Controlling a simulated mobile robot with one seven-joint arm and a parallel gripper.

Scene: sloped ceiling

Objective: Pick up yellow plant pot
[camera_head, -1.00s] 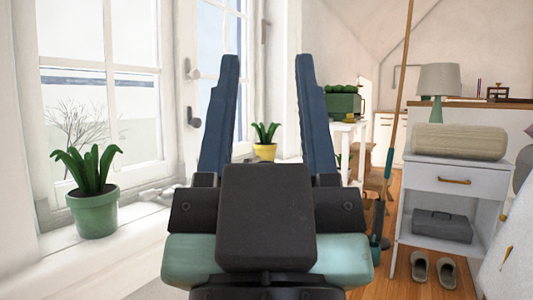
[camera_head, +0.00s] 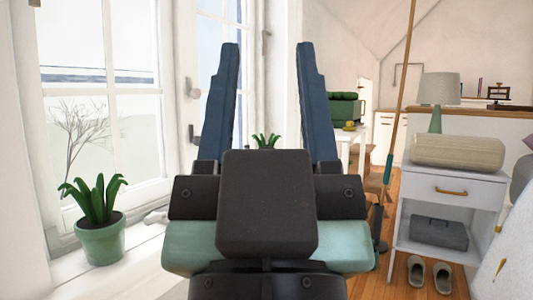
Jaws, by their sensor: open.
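The yellow pot itself is hidden behind my gripper's body; only the green leaves of its plant (camera_head: 266,141) show between the two fingers. My gripper (camera_head: 267,48) is open and empty, its two blue fingers pointing up and away in the middle of the view. The plant stands beyond the gripper, apart from it as far as I can see.
A green pot with a plant (camera_head: 100,238) stands on the white sill at left, beside the window (camera_head: 100,100). A white nightstand (camera_head: 452,190) stands at right, with slippers (camera_head: 430,274) on the floor. A broom (camera_head: 388,170) stands upright left of it.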

